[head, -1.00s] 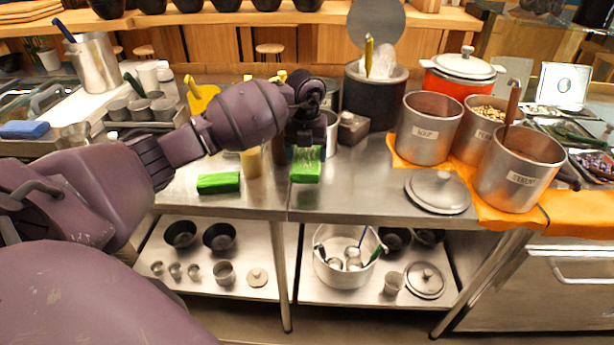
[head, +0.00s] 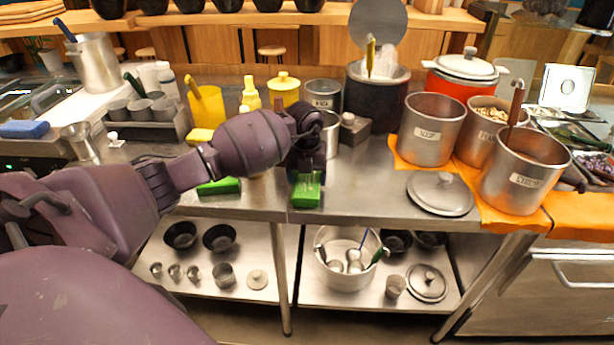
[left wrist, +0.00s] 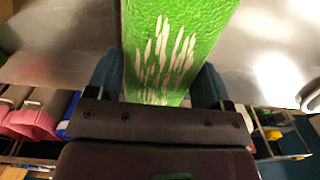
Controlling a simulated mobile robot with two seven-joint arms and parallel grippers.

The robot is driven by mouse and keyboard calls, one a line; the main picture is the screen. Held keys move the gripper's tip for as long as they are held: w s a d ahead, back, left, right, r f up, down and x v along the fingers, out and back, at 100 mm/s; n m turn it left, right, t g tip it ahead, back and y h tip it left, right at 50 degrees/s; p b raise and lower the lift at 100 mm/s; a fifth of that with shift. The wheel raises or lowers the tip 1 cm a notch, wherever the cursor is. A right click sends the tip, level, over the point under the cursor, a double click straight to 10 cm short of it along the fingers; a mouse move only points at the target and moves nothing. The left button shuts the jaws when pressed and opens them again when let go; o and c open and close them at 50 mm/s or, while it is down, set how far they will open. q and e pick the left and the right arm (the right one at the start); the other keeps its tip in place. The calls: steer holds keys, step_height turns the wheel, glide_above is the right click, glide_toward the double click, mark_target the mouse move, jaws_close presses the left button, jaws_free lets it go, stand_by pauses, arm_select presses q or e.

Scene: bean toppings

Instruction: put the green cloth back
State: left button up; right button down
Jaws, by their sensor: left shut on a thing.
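A green cloth (head: 306,194), folded into a block shape, hangs below my left gripper (head: 306,174), close to the front edge of the steel table. My left gripper is shut on it. In the left wrist view the cloth (left wrist: 215,22) stands out between the two fingers of the gripper (left wrist: 160,82), with white streaks on its face. I cannot tell whether the cloth touches the table. A second green block (head: 222,187) lies on the table to the left, partly hidden by my arm. My right gripper is not in view.
The steel table (head: 345,190) is bare around the cloth. To the right are a lid (head: 440,194) and labelled pots (head: 430,140) on an orange cloth (head: 492,207). Behind stand a dark pot (head: 370,98) and yellow containers (head: 284,88). A lower shelf holds a steel pot (head: 345,268).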

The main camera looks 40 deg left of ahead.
arm_select(q)
steer(key=shift+f, duration=0.15)
steer(key=o, duration=0.8)
steer(key=shift+o, duration=0.2)
